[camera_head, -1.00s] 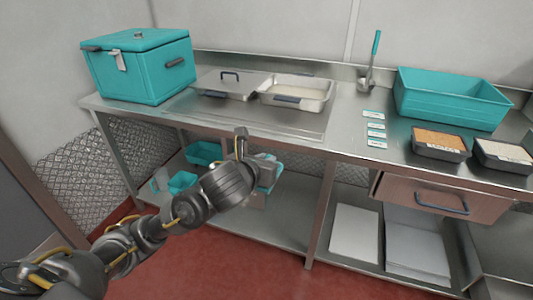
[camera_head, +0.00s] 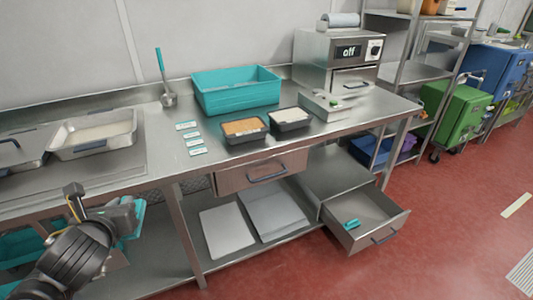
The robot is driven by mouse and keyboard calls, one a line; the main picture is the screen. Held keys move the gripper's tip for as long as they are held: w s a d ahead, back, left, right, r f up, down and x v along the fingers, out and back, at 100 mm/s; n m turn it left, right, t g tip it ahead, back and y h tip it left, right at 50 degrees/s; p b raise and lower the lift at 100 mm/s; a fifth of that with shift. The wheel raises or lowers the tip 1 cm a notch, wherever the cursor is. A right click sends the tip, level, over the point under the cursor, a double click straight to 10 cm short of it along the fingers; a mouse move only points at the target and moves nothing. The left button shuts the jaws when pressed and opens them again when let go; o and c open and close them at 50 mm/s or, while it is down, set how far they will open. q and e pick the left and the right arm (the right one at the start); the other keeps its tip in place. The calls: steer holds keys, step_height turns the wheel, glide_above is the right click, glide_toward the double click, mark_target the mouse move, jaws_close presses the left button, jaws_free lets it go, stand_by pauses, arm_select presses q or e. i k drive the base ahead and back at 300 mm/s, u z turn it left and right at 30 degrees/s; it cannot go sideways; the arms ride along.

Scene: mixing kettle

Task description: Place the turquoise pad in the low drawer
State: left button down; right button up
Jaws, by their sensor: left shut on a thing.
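My left gripper (camera_head: 128,212) is at the lower left, in front of the counter. It is shut on the turquoise pad (camera_head: 139,218), which is partly hidden by the gripper. The low drawer (camera_head: 378,236) stands pulled out below the counter at the right, well apart from the gripper. A small turquoise item (camera_head: 351,224) lies inside it. My right gripper is not in view.
An upper drawer (camera_head: 262,172) is shut under the counter. Flat boards (camera_head: 227,230) lie on the lower shelf. A counter leg (camera_head: 184,235) stands between my gripper and the low drawer. Red floor (camera_head: 440,220) is free at the right.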

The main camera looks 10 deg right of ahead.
mark_target(350, 205)
steer(key=z, duration=2.6)
steer(key=i, duration=4.4)
steer(key=u, duration=2.8)
